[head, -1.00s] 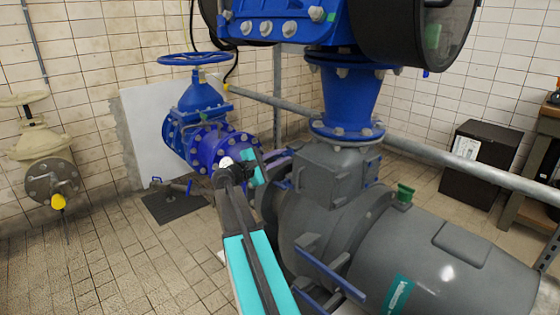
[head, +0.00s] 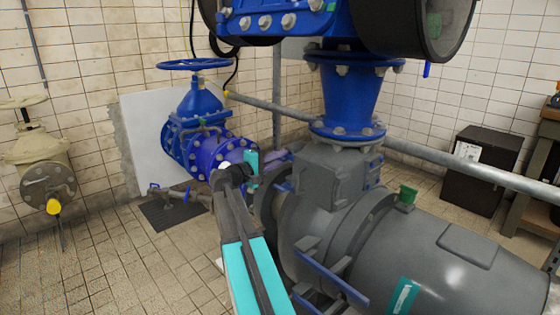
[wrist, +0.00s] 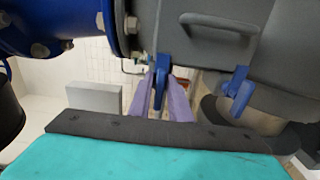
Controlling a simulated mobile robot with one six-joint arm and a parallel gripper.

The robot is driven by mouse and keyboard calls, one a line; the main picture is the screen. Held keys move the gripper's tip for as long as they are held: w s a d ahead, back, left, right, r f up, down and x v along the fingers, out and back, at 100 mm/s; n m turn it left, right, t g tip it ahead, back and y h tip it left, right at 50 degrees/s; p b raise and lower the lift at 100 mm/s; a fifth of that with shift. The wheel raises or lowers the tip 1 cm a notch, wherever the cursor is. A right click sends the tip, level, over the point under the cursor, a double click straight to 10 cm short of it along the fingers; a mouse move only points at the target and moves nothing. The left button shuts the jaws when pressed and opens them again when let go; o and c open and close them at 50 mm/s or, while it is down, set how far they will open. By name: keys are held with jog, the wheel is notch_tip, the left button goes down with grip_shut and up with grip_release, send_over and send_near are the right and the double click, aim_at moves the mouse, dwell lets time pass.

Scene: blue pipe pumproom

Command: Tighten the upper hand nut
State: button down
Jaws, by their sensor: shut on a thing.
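In the wrist view, a blue hand nut (wrist: 162,75) sits against the grey pump housing, between the two purple fingers of my gripper (wrist: 162,92). The fingers are shut on it, one on each side, and hide part of it. A second blue hand nut (wrist: 238,90) stands free to the right on the same housing. In the head view, my gripper (head: 278,157) reaches the left side of the grey housing (head: 333,175). The held nut is hard to make out there, behind the fingers. The wrist view alone does not clearly tell which nut is upper.
A blue valve with a handwheel (head: 193,64) stands at the back left. A blue flanged pipe (head: 346,95) rises above the housing. A grey rail (head: 455,168) crosses behind the pump. The large grey motor (head: 450,260) fills the lower right. Tiled floor at left is open.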

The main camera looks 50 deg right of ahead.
jog(key=c, duration=1.8)
grip_release()
jog(key=shift+c, duration=0.2)
jog(key=w+a+p, duration=0.1)
jog(key=a+p, duration=0.1)
jog(key=a, duration=1.1)
jog(key=shift+a+p, duration=0.3)
jog(key=shift+a, duration=0.1)
